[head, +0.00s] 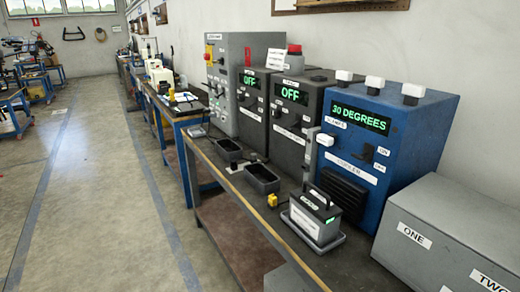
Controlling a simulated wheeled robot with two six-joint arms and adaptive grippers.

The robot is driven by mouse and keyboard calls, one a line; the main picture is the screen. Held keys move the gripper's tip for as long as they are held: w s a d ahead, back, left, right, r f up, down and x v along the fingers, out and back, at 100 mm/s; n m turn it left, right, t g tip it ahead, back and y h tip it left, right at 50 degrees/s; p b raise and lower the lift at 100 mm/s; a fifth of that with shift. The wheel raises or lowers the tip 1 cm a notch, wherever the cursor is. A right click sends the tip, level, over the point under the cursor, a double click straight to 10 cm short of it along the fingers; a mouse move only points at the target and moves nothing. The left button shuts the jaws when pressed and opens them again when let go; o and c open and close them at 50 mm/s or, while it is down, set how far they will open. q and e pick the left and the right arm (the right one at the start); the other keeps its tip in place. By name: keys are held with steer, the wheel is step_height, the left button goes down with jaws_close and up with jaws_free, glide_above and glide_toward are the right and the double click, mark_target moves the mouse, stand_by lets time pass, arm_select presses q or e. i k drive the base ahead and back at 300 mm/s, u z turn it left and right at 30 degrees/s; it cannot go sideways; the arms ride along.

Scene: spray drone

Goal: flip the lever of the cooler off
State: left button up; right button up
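The cooler (415,150) is a blue box standing on the workbench at the right in the head view. Its green display reads "30 DEGREES" and a label below reads "COOLER". Its small dark lever (368,153) is on the front face, under the display. Two small white labels sit to the right of the lever, too small to read surely. I cannot tell which way the lever points. Neither of my grippers is in view.
Two dark boxes with "OFF" displays (290,95) stand left of the cooler. A small device with a handle (315,215) sits on a tray before it. A grey box labelled "ONE" and "TWO" (450,225) is at the right. The floor (100,200) left of the bench is clear.

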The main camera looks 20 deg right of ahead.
mark_target(360, 157)
steer(key=u, duration=0.95)
steer(key=i, duration=1.55)
steer(key=z, duration=2.25)
